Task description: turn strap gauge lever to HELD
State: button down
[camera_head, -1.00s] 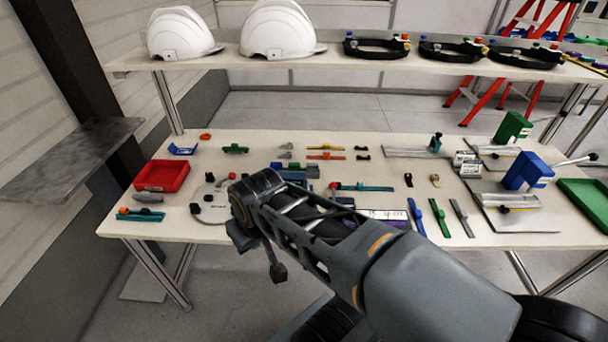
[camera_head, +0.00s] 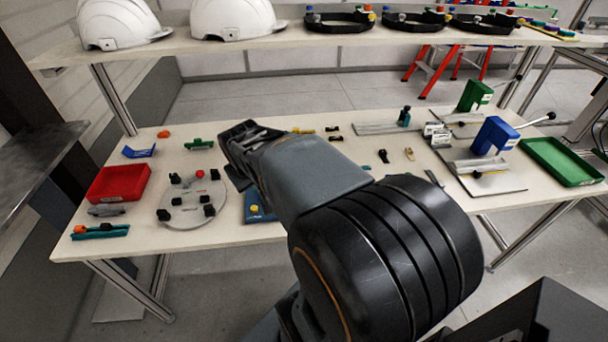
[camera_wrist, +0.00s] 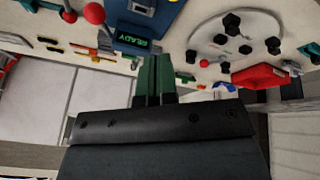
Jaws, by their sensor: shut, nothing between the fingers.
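In the head view my arm covers most of the blue device (camera_head: 257,212), and the fingers are hidden.
A round grey plate (camera_head: 190,213) with black clamps lies left of the blue device. A red tray (camera_head: 118,184) is farther left. Blue and green fixtures (camera_head: 494,136) and a green tray (camera_head: 562,160) stand right. White helmets (camera_head: 235,18) sit on the shelf above.

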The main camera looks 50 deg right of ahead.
jog(key=d+f+h+b, duration=0.1)
jog(key=d+f, duration=0.1)
jog(key=d, duration=0.6)
jog(key=d+f+m+g+h, duration=0.1)
jog(key=d+f, duration=0.2)
jog(key=d, duration=0.6)
jog(key=shift+w+d+m+b, duration=0.2)
jog(key=shift+m+b, duration=0.1)
jog(key=shift+b, duration=0.1)
jog(key=shift+f, duration=0.1)
jog(key=shift+b+x, duration=0.45)
jog(key=shift+x, duration=4.5)
jog(key=shift+d+h, duration=0.3)
